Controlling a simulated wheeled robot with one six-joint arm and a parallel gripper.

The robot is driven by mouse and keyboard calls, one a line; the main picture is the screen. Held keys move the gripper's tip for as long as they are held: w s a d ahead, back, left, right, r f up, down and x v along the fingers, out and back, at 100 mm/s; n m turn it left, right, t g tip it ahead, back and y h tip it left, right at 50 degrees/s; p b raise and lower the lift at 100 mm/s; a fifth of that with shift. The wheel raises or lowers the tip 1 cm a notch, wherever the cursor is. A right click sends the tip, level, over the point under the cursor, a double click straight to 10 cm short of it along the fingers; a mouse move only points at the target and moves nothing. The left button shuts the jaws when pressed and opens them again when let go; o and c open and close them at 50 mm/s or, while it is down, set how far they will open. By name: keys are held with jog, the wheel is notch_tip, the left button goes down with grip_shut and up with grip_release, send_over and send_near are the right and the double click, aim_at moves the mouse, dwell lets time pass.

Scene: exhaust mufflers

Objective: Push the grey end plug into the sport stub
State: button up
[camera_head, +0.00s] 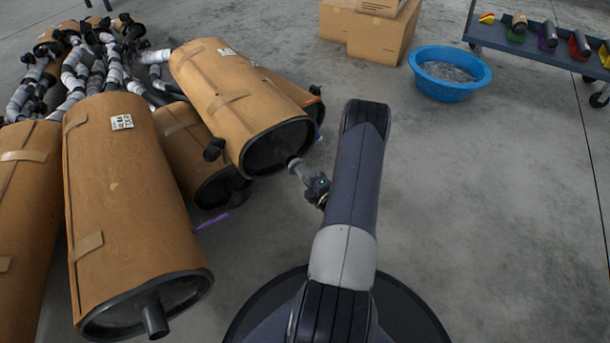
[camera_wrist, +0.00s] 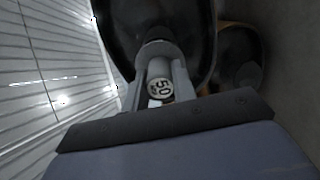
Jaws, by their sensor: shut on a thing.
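My gripper (camera_head: 304,173) is at the dark end face of the upper brown-wrapped muffler (camera_head: 235,95), in line with its short pipe stub (camera_head: 286,158). In the wrist view my gripper (camera_wrist: 160,90) is shut on the grey end plug (camera_wrist: 160,88), whose round face is marked 50. The stub (camera_wrist: 156,48) shows just beyond the plug, against the black end cap (camera_wrist: 120,25). The plug and stub look in line and touching or nearly so; how deep the plug sits is hidden by the fingers. No label names this stub as the sport one.
More wrapped mufflers lie close by, one in front (camera_head: 125,200) with its own open stub (camera_head: 154,318). Pipes are heaped behind them. A blue basin (camera_head: 450,73), cardboard boxes (camera_head: 370,30) and a cart (camera_head: 550,45) stand farther back. The floor at right is clear.

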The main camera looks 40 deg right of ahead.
jog(key=shift+w+d+b, duration=0.15)
jog(key=shift+w+b, duration=0.3)
jog(key=shift+w, duration=1)
jog(key=o, duration=1.1)
jog(key=shift+c, duration=0.2)
jog(key=shift+s, duration=0.1)
jog(key=s+a+p, duration=0.1)
jog(key=s+p, duration=0.2)
jog(key=s, duration=0.7)
jog(key=shift+s+p, duration=0.3)
